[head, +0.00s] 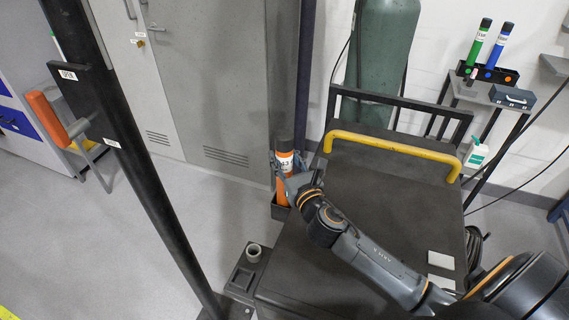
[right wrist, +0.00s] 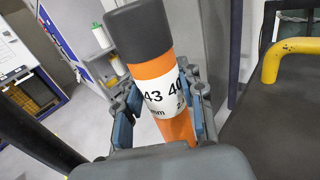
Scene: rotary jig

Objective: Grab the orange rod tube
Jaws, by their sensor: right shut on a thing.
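The orange rod tube (head: 285,163) has a dark grey cap and a white label. My left gripper is not in view.
The dark cart top (head: 350,200) with a yellow handle (head: 390,150) lies under my right arm. A black post (head: 135,165) crosses the left side. Green (head: 478,40) and blue (head: 499,45) tubes stand on a shelf at the back right. A grey cabinet (head: 215,80) stands behind.

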